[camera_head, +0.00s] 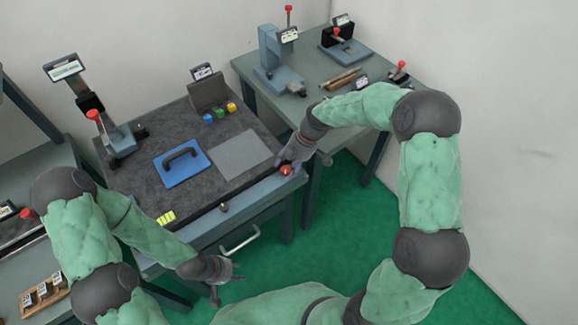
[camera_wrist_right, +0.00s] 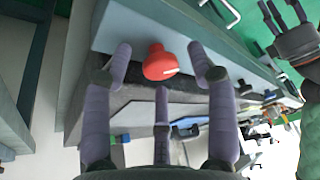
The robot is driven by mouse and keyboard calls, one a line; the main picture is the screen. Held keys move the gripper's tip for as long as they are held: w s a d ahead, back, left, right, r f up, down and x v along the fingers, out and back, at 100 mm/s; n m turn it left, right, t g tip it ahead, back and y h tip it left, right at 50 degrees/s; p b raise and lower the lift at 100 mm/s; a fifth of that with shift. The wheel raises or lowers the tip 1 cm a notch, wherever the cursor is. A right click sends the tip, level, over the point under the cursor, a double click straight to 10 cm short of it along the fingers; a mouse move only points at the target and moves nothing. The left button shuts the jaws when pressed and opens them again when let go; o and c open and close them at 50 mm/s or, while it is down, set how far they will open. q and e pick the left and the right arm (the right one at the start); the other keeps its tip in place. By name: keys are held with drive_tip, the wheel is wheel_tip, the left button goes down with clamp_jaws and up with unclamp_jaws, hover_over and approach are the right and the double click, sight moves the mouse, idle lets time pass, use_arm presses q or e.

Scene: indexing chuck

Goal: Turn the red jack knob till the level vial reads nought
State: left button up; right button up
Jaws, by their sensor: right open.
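The red jack knob (camera_head: 286,170) sits at the front right corner of the dark-topped bench. My right gripper (camera_head: 290,161) is right at it. In the right wrist view the red knob (camera_wrist_right: 158,63) lies between the spread fingers of my right gripper (camera_wrist_right: 162,56), with visible gaps on both sides. My left gripper (camera_head: 226,278) is empty with its fingers spread, in front of the bench near the drawer handle. A small yellow-green marked piece (camera_head: 166,217) lies at the bench's front left; I cannot tell whether it is the level vial, and no reading is legible.
The bench (camera_head: 150,205) carries a blue plate with a dark handle (camera_head: 181,164), a grey plate (camera_head: 240,157), small coloured blocks (camera_head: 220,113) and a red-knobbed stand (camera_head: 118,137). A second table (camera_head: 330,85) stands behind right. Green floor (camera_head: 330,220) is clear.

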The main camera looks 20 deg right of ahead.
drive_tip(key=v, duration=1.2)
idle(0.5)
